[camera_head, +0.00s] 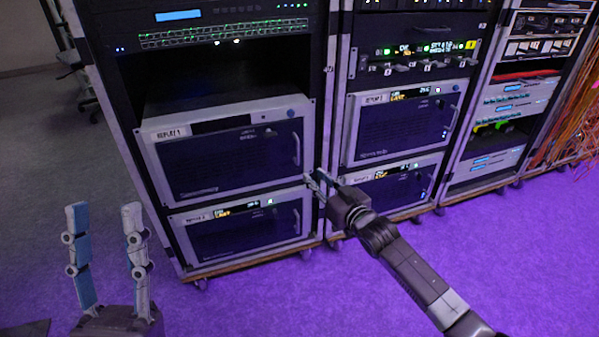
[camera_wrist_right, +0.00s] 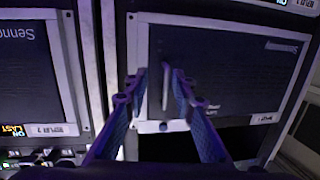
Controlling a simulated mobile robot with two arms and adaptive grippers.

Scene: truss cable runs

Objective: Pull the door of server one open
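The front door of server one, labelled REPLAY 1 (camera_head: 225,155), is a dark panel in a pale frame in the left rack and looks closed. Its upright bar handle (camera_head: 297,148) is near the right edge. My right gripper (camera_head: 321,178) is open, below and right of that handle in the head view. In the right wrist view, which is upside down, the door (camera_wrist_right: 230,65) fills the right side; the handle (camera_wrist_right: 166,88) appears between the open fingers, with no clear contact. My left gripper (camera_head: 104,212) is open and empty at the lower left, away from the rack.
A second server (camera_head: 240,236) with a similar handle sits directly below. A middle rack with another server (camera_head: 400,128) stands right of it, across a pale upright (camera_head: 330,95). A dark empty slot (camera_head: 220,75) is above server one. Purple floor (camera_head: 540,250) in front is clear.

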